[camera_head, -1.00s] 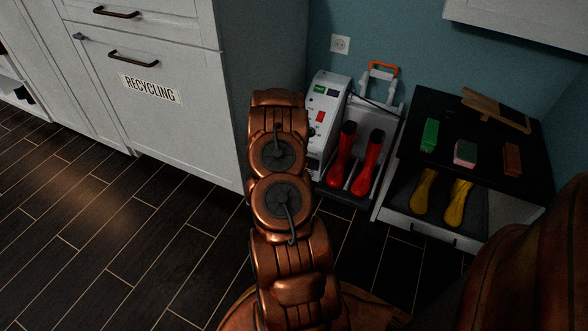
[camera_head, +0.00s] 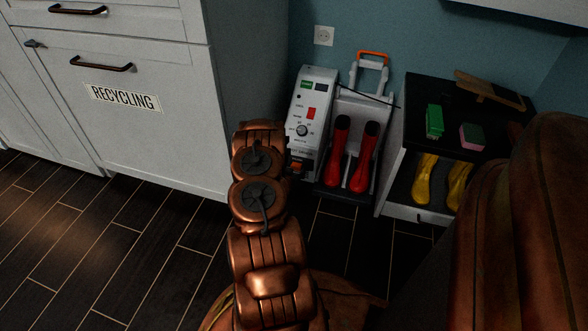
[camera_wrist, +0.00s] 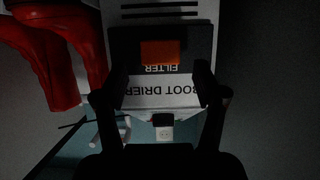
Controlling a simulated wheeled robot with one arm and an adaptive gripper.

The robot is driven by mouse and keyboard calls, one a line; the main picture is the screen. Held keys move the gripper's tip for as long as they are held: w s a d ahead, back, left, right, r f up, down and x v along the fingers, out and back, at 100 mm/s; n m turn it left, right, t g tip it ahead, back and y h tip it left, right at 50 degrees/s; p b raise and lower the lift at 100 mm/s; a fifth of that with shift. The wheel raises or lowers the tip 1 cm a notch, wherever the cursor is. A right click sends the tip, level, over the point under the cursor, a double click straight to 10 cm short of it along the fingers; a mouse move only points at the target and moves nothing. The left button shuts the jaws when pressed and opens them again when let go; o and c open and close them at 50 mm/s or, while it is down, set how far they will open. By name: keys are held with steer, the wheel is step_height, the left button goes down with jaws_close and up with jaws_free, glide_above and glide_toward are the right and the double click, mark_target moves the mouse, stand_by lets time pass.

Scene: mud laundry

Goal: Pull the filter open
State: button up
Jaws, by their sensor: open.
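The boot drier is a white box (camera_head: 311,105) against the blue wall, with a red switch and a knob on its front. Its filter is a dark panel (camera_wrist: 195,40) in the wrist view, marked FILTER, with an orange tab (camera_wrist: 160,52) in its middle. The wrist view shows the lettering upside down. A small orange part (camera_head: 297,168) shows low on the drier in the head view, beside my arm. My gripper (camera_wrist: 162,80) is open, one dark finger on each side of the tab's line. No contact with the tab is visible.
Red boots (camera_head: 365,157) stand right of the drier. A black-topped shelf unit (camera_head: 400,165) with yellow boots (camera_head: 424,178) is further right. A white recycling cabinet (camera_head: 150,130) stands left. Dark floor (camera_head: 130,235) is clear in front of it.

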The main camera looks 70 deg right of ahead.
mark_target(295, 167)
steer(key=shift+b+x, duration=0.55)
steer(key=shift+x, duration=1.35)
steer(key=shift+c, duration=0.4)
jaws_close()
